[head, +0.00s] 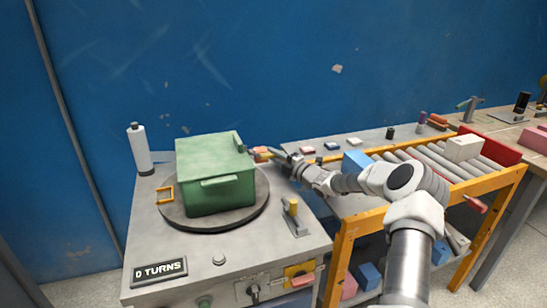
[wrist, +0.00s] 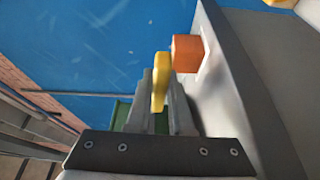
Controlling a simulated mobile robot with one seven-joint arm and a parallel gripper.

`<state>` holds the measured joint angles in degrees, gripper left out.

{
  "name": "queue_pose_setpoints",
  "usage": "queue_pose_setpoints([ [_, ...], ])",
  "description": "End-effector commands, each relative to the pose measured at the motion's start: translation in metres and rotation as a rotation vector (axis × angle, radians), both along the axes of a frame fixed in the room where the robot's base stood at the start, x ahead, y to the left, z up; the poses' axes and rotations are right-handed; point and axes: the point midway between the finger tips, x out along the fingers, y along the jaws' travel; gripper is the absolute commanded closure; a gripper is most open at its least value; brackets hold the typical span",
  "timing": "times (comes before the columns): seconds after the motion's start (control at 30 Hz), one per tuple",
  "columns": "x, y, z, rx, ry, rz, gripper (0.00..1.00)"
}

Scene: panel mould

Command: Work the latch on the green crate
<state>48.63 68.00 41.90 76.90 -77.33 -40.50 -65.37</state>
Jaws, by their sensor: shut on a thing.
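The green crate (head: 215,195) sits lidded on a dark round turntable (head: 262,205) in the head view. A pale green handle (head: 221,181) is on its front. My gripper (head: 279,154) is at the crate's right side, near its upper back corner. In the wrist view my gripper (wrist: 160,92) is shut on a narrow yellow piece (wrist: 160,70). An orange block (wrist: 187,52) is just beyond and right of it. I cannot tell whether the yellow piece is the crate's latch. A green strip (wrist: 122,113) shows behind the fingers.
A white bottle (head: 140,150) stands behind the turntable. A yellow-topped lever (head: 292,208) stands front right of it, and an orange frame (head: 166,195) is at its left. A roller rack (head: 345,225) stands under my arm at right.

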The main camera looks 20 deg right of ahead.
Motion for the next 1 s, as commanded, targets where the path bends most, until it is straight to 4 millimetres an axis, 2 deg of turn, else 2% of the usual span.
queue_pose_setpoints([
  [0.27, 0.001, -0.003, 0.018, -0.171, -0.004, 0.002, 1.00],
  [0.57, 0.000, -0.002, 0.048, -0.450, -0.004, 0.002, 1.00],
  [1.0, 0.000, 0.013, 0.089, -0.866, -0.001, 0.001, 1.00],
])
